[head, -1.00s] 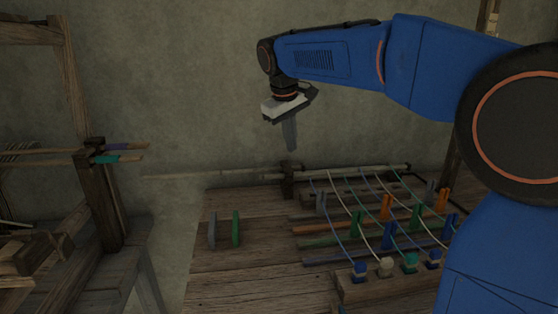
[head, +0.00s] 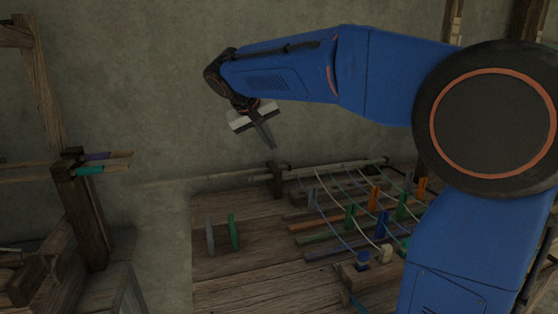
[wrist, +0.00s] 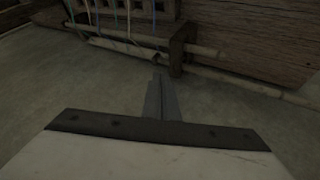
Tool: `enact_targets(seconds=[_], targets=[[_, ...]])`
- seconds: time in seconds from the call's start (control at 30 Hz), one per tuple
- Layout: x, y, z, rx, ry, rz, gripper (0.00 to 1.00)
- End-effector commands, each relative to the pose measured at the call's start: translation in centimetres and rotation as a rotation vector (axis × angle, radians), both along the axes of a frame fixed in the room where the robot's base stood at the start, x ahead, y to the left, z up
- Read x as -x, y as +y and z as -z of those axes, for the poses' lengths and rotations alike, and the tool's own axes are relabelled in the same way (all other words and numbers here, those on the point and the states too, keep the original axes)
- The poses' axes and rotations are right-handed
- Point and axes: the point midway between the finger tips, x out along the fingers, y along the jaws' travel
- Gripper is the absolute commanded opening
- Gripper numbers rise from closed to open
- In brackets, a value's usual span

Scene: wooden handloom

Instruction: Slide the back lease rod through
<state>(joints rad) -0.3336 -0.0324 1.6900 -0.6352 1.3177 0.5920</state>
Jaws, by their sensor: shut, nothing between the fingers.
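A long pale rod (head: 225,178) runs along the back edge of the wooden table and reaches out past its left corner, in front of the wall. It passes at a dark wooden post (head: 277,180). In the wrist view, two pale rod lengths (wrist: 245,82) show on either side of the dark post (wrist: 182,48); I cannot tell which is the back lease rod. My gripper (head: 268,143) is shut and empty, tilted, above and slightly left of the post. In the wrist view, its closed fingers (wrist: 159,98) point towards the post and appear apart from the rods.
A wooden loom frame (head: 88,215) stands at the left, with rods with purple (head: 97,156) and teal (head: 88,171) markings. Coloured pegs and threads fill the table's right side. A grey piece (head: 210,235) and a green piece (head: 233,232) stand at its left.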

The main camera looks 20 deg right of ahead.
Motion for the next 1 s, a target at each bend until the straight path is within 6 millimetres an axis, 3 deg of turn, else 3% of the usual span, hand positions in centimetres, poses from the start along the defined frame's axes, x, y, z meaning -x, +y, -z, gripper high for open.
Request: enact_targets(seconds=[0.27,0.8,1.0], targets=[[-0.2,-0.3,0.4,0.000,0.001,0.000,0.00],[-3.0,-4.1,6.7,0.001,0.003,0.001,0.00],[-3.5,-4.7,7.8,0.000,0.000,-0.001,0.00]])
